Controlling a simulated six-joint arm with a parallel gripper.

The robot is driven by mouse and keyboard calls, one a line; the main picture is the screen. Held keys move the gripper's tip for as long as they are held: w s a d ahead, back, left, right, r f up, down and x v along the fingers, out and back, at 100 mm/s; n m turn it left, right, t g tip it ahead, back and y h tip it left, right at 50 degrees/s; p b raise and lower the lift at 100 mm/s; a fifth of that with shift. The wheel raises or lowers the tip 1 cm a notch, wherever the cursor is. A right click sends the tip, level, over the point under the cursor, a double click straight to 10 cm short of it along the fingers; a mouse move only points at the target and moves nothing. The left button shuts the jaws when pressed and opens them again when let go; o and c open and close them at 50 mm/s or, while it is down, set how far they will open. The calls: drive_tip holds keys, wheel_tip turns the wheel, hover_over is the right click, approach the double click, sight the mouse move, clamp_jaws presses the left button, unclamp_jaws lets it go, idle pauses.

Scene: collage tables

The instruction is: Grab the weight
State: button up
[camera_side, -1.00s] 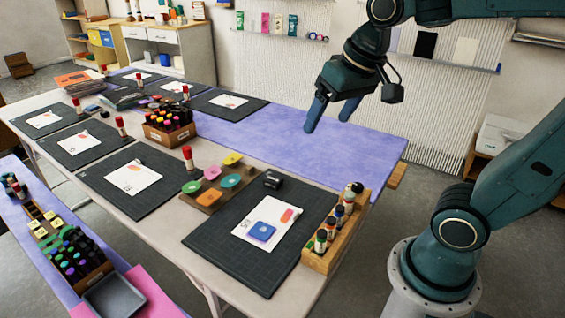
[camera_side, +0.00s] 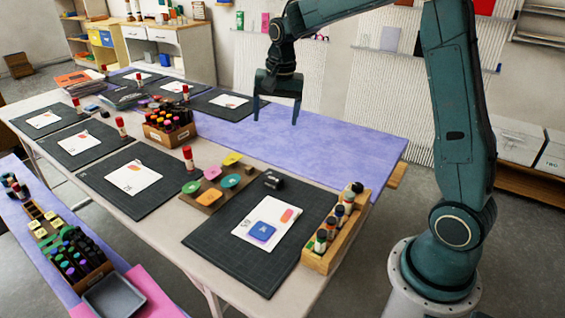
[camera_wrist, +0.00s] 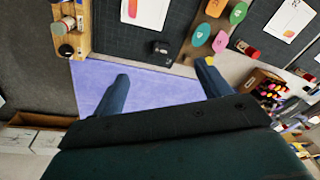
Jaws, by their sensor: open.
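My gripper (camera_side: 276,112) is open and empty, with its fingers pointing down above the purple runner in the side view. In the wrist view, my gripper (camera_wrist: 163,72) has its fingers wide apart over the same runner. A small black object (camera_side: 273,180), perhaps the weight, sits at the far edge of the nearest dark mat. It shows just beyond the fingertips in the wrist view (camera_wrist: 160,48).
A wooden rack (camera_side: 335,232) of small bottles stands right of the nearest mat (camera_side: 222,245). A wooden palette (camera_side: 205,195) with coloured discs lies left of the black object. A crate of markers (camera_side: 168,136) stands further back. The purple runner (camera_side: 330,150) is clear.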

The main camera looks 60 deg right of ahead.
drive_tip(key=w+d+f+m+g, duration=0.1)
drive_tip(key=w+d+f+m, duration=0.25)
drive_tip(key=f, duration=0.35)
drive_tip(key=w+d+f+m+g, duration=0.1)
drive_tip(key=w+d+f+m, duration=0.15)
drive_tip(key=d+f, duration=0.35)
drive_tip(key=n, duration=0.1)
hover_over(273, 178)
drive_tip(key=shift+s+f, duration=0.1)
drive_tip(key=shift+f, duration=4.7)
drive_tip(key=shift+f, duration=0.1)
drive_tip(key=shift+a+f, duration=0.1)
drive_tip(key=shift+f, duration=2.4)
drive_tip(key=shift+r, duration=0.1)
drive_tip(key=c, duration=1.4)
